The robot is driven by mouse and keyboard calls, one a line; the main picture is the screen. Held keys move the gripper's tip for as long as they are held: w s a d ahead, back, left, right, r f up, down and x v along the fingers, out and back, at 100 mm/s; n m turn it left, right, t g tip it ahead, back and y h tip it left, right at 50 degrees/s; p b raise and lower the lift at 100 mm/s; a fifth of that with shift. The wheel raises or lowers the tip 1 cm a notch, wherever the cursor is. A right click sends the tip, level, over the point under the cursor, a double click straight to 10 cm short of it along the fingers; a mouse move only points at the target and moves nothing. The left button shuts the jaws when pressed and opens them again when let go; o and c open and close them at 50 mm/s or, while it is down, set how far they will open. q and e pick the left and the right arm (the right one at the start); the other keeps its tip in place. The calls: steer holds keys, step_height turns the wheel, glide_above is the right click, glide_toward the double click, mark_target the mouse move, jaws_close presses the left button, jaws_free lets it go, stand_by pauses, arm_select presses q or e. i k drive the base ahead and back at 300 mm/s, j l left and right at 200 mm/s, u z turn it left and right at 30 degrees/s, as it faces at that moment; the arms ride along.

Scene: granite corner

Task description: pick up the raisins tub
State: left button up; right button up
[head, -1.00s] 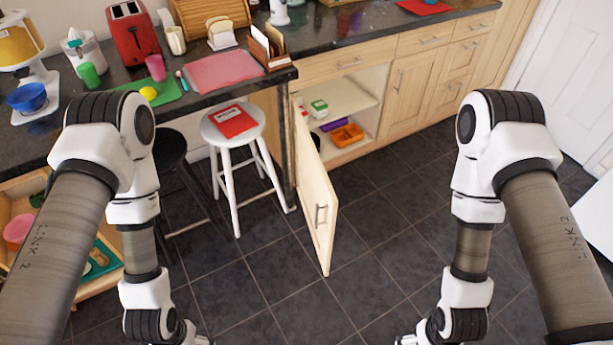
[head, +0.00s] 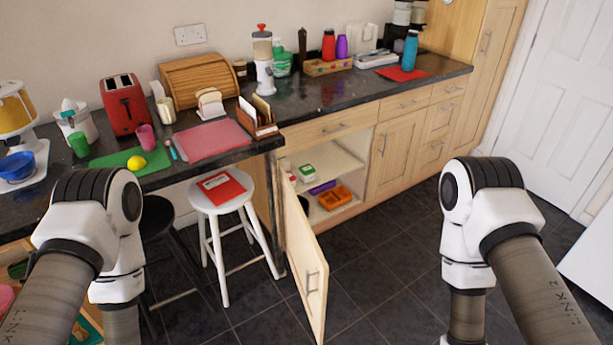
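I cannot pick out a raisins tub for sure. A purple container (head: 322,187) and an orange compartmented tray (head: 335,198) sit lower in the cabinet. Both my arms reach down out of the picture at left and right, and neither gripper shows.
The open cabinet door (head: 306,262) juts out towards me. A white stool (head: 217,200) with a red book (head: 221,188) stands left of it. The worktop (head: 315,110) carries a red toaster (head: 126,103), a bread box (head: 199,84) and bottles. Dark floor at centre right is clear.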

mark_target(306, 174)
steer(key=i+l, duration=2.4)
steer(key=l+z, duration=0.05)
steer(key=l, duration=0.1)
